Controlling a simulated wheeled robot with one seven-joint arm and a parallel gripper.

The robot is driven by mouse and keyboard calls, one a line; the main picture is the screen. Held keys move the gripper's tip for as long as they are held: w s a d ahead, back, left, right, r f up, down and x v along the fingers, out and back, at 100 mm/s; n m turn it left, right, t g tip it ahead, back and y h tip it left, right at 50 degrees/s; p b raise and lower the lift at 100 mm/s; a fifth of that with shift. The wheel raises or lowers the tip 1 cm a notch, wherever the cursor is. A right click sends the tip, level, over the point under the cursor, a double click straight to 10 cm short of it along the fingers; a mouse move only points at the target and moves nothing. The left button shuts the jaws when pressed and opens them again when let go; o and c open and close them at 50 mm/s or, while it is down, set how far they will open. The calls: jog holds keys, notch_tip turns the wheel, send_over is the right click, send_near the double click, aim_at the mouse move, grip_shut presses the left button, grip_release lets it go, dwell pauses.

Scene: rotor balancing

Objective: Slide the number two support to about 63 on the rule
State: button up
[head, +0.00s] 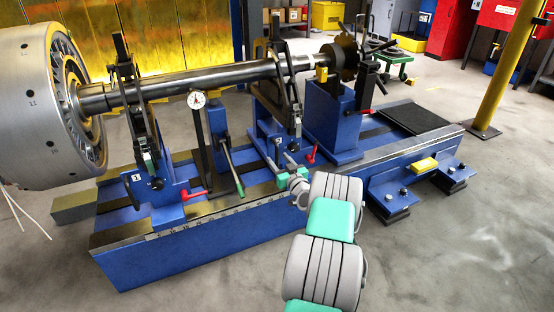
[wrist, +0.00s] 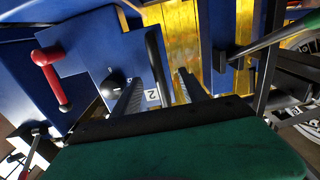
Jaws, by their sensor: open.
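The number two support (head: 270,122) is a blue stand with a dark upper frame under the long shaft, right of the middle in the head view. Its white "2" label (wrist: 152,95) and a black upright bar (wrist: 158,65) show in the wrist view. My gripper (wrist: 158,88) is open, its ribbed fingers either side of the bar; contact cannot be told. In the head view my gripper (head: 288,164) is low at the support's front, with fingertips hard to make out. A red lever (wrist: 50,75) is left in the wrist view. The rule (head: 205,213) runs along the bed's front edge; its numbers are unreadable.
The number one support (head: 140,150) stands left, with a red lever (head: 194,194). A dial gauge (head: 197,100) and green-handled lever (head: 232,170) stand between the supports. The large rotor (head: 35,110) is far left. A blue end stand (head: 328,115) is close on the right.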

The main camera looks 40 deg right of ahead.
jog(key=shift+v, duration=2.65)
